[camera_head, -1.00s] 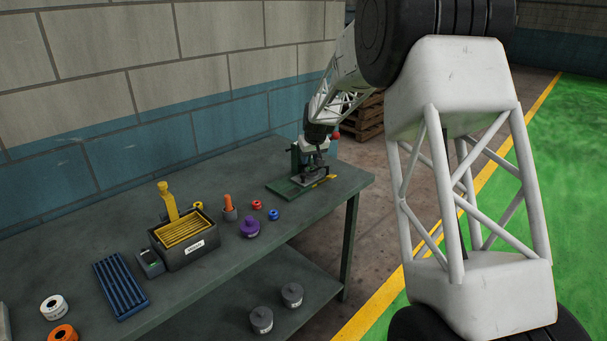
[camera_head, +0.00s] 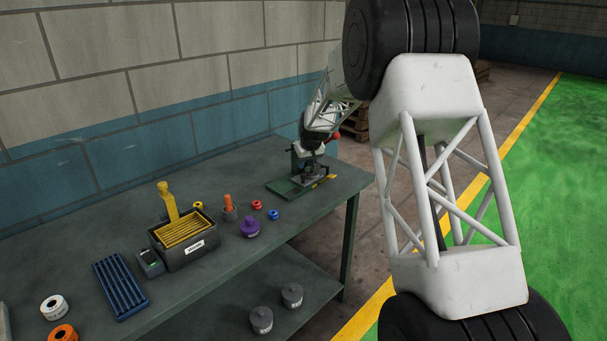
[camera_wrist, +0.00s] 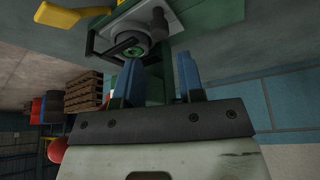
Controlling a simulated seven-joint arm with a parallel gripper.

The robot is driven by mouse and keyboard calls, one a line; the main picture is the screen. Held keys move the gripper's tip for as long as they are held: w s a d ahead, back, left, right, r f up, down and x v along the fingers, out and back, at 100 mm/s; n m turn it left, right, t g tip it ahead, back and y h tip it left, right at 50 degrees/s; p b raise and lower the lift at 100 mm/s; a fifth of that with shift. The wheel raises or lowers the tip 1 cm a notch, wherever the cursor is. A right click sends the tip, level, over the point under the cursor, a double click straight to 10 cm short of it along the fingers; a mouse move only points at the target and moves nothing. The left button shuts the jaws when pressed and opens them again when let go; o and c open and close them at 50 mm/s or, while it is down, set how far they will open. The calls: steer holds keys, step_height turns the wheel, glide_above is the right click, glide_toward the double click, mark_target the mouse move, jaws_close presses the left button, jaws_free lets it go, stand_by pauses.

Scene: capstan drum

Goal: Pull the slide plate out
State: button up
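The green press-like fixture (camera_head: 284,186) stands at the far right end of the table. A pale grey plate, which looks like the slide plate (camera_wrist: 98,40), lies on its green base under a round dark part with a green centre (camera_wrist: 133,52). A yellow handle (camera_wrist: 62,17) sticks out at the plate's edge; a bit of yellow (camera_head: 331,177) also shows in the head view. My gripper (camera_wrist: 158,68) is open, its two blue fingers apart with nothing visibly held. Its fingertips are near the round part and green column, apart from the yellow handle. In the head view the fingers are too small to judge.
A black bin (camera_head: 186,250) with yellow strips, a blue ribbed tray (camera_head: 120,285), a purple weight (camera_head: 249,227) and small coloured rings stand along the table (camera_head: 215,290). A red knob (camera_head: 335,135) shows beside my wrist. Table around the fixture's front is clear.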

mark_target(303, 174)
steer(key=shift+x, duration=3.25)
jaws_close()
